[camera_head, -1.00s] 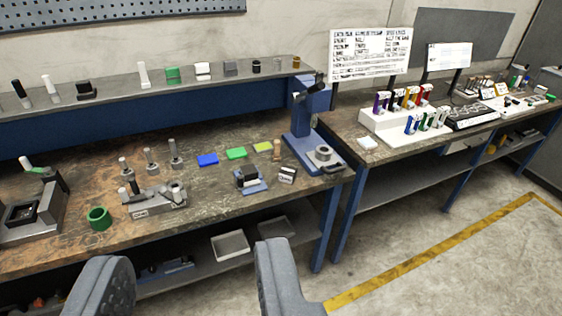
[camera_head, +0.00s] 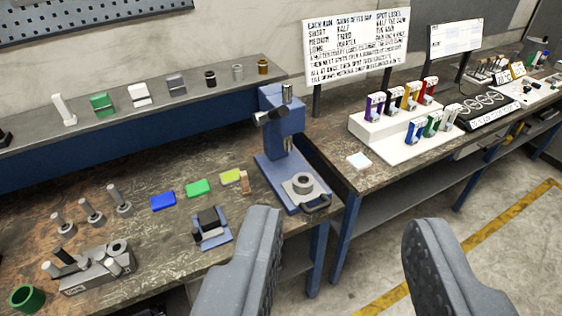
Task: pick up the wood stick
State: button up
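The wood stick (camera_head: 245,183) is a small, short tan-brown piece. It is upright or leaning on the left workbench (camera_head: 150,235), just right of the yellow-green block (camera_head: 231,176) and left of the blue press (camera_head: 282,150). My gripper (camera_head: 343,222) shows as two grey fingers spread wide apart, with nothing between them. The gripper is in the foreground, lower and to the right of the stick. The left finger is nearer the stick but appears apart from it, and hides part of the bench's front edge.
Blue (camera_head: 163,201) and green (camera_head: 198,188) blocks lie left of the stick. A small blue-based fixture (camera_head: 212,230) stands in front. Metal posts and a grey holder (camera_head: 95,272) are at left. A raised shelf (camera_head: 150,108) with small items runs behind. Floor shows at lower right.

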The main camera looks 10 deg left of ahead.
aim_at(246, 191)
jog(key=u, duration=0.25)
jog(key=i, duration=1.65)
jog(key=u, duration=0.8)
